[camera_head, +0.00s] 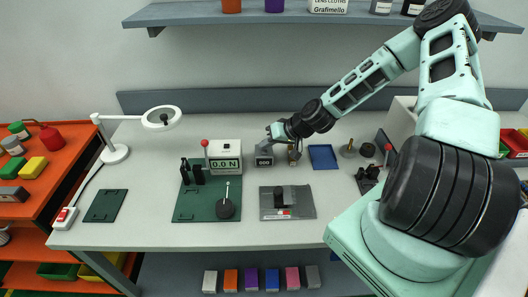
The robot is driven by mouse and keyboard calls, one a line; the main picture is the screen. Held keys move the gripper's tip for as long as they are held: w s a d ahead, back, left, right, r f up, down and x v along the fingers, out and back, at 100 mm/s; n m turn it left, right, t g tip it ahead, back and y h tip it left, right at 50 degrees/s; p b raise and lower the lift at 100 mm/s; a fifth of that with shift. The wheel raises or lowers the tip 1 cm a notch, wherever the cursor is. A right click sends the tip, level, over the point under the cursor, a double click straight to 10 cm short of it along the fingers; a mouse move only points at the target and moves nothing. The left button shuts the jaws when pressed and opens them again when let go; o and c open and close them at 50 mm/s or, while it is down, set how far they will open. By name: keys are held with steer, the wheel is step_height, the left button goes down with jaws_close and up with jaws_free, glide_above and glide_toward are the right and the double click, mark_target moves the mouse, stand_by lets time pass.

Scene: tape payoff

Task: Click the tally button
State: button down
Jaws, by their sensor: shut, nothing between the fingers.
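My gripper (269,139) is at the end of the arm reaching in from the right. It is shut and empty, close over the top of the counter. I cannot tell whether it touches it.
A small brass piece (294,153) stands close right of the counter. A grey fixture (287,203) lies in front, a blue tray (323,157) to the right, a lamp (161,118) to the left.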

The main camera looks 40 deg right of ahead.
mark_target(267, 153)
steer(key=shift+f, duration=0.1)
steer(key=shift+f+b, duration=0.35)
steer(key=shift+b, duration=0.05)
steer(key=shift+f+b, duration=0.35)
steer(key=shift+f, duration=0.1)
stand_by(0.8)
steer(key=shift+r, duration=0.1)
stand_by(0.3)
steer(key=shift+r+p, duration=0.65)
steer(key=shift+r, duration=0.15)
steer(key=shift+r+p, duration=1.85)
steer(key=shift+r, duration=0.7)
